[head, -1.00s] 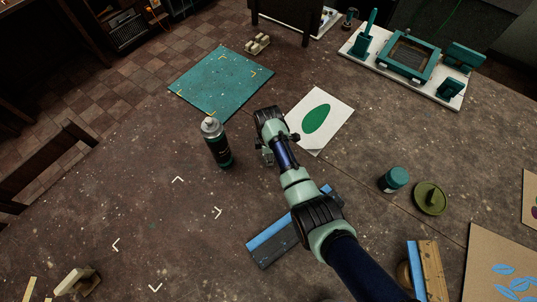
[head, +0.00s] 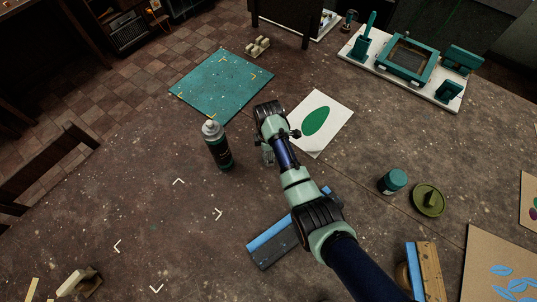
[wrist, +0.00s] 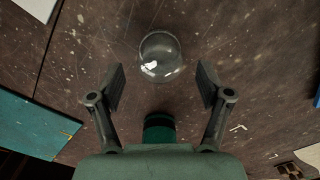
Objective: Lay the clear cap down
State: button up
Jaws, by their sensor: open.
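The clear cap (wrist: 161,57) is a see-through dome, seen in the wrist view just beyond and between my fingertips, over the dark table. My gripper (wrist: 160,82) is open, with a finger on either side and a gap between each finger and the cap. I cannot tell whether the cap touches the table or which way its rim faces. In the head view my gripper (head: 267,154) is low over the table, right of the spray can (head: 217,148), and its fingers and the cap are hard to make out.
A teal mat (head: 221,84) lies behind the can. A white sheet with a green oval (head: 316,121) lies right of my gripper. A teal jar (head: 393,181), an olive lid (head: 428,200) and a blue-edged squeegee (head: 272,243) lie nearer.

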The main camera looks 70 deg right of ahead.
notch_tip(320, 180, up, 9)
jog(key=p, duration=0.1)
jog(key=shift+f, duration=0.15)
